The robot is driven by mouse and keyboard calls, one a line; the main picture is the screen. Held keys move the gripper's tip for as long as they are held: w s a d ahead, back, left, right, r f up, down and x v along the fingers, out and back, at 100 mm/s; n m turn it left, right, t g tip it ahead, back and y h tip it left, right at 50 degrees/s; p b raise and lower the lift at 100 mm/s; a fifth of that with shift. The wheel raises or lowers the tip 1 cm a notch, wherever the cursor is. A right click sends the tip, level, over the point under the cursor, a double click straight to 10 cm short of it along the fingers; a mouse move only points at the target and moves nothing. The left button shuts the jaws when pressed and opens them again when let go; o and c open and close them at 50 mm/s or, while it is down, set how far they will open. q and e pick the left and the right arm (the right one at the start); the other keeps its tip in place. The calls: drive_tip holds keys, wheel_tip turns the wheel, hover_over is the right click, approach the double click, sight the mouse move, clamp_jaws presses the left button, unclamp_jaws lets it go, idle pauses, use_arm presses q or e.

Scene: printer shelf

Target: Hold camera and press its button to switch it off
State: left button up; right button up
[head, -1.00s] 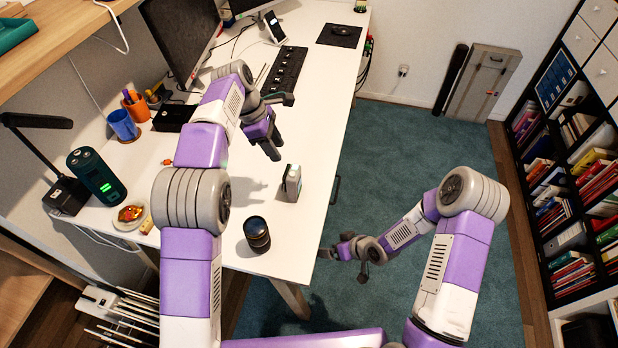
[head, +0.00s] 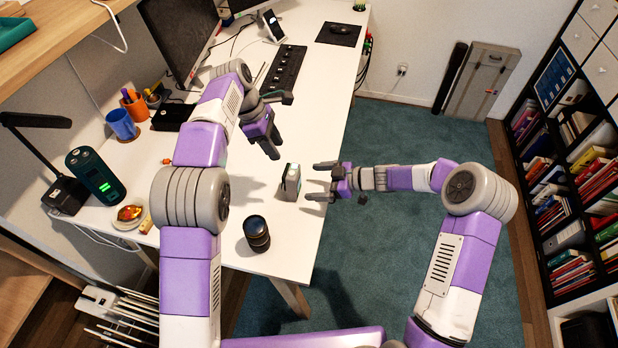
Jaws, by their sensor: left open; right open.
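The camera (head: 289,184) is a small grey box-like body standing upright on the white desk, near its right edge. Its button is too small to make out. My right gripper (head: 312,182) is open and empty just right of the camera, its two fingers pointing left at it with a small gap. My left gripper (head: 276,150) is open and empty above the desk, up and left of the camera, apart from it.
A black lens (head: 257,234) stands on the desk (head: 300,240) in front of the camera. A keyboard (head: 284,70) lies farther back. A dark green cylinder (head: 97,174), a blue cup (head: 122,124) and a small dish (head: 130,216) are at the left.

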sight(299, 179)
drive_tip(key=shift+w+a+r+g, duration=0.15)
drive_tip(key=shift+a+r, duration=0.15)
drive_tip(key=shift+a, duration=0.3)
drive_tip(key=shift+a+r+g, duration=0.15)
drive_tip(key=shift+a+r, duration=0.15)
drive_tip(key=shift+a, duration=0.3)
drive_tip(key=shift+a+m+y, duration=0.3)
drive_tip(key=shift+a, duration=0.1)
drive_tip(key=shift+x, duration=3.55)
drive_tip(key=shift+w+d+f, duration=0.1)
drive_tip(key=c, duration=1.3)
use_arm(q)
clamp_jaws()
use_arm(e)
drive_tip(key=shift+c, duration=0.3)
use_arm(q)
drive_tip(key=shift+d, duration=0.1)
